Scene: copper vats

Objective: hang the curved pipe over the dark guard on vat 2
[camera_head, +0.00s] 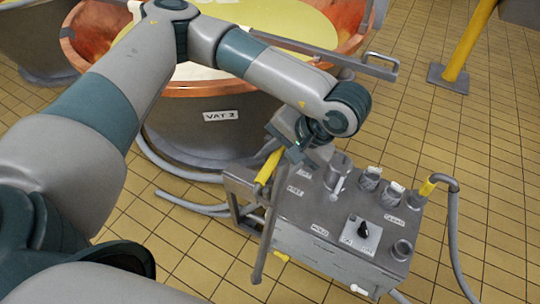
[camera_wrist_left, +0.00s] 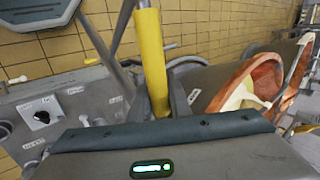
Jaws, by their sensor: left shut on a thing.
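My left gripper (camera_head: 283,154) is shut on the yellow part of the curved pipe (camera_head: 268,167), beside the grey control box. The pipe's grey length slants down toward the floor in front of the box; its upper end is hidden by my gripper. In the left wrist view the yellow part (camera_wrist_left: 153,62) stands between the fingers. Vat 2 (camera_head: 186,128), grey with a copper rim and pale yellow contents, is behind my left arm; it also shows in the left wrist view (camera_wrist_left: 212,82). I cannot make out the dark guard for certain. My right gripper is out of view.
The control box (camera_head: 312,232) has a knob (camera_head: 362,230), several stubs and a low side frame. A second yellow-ended hose (camera_head: 452,205) is at its right. A flat metal bar (camera_head: 340,61) crosses vat 2's rim.

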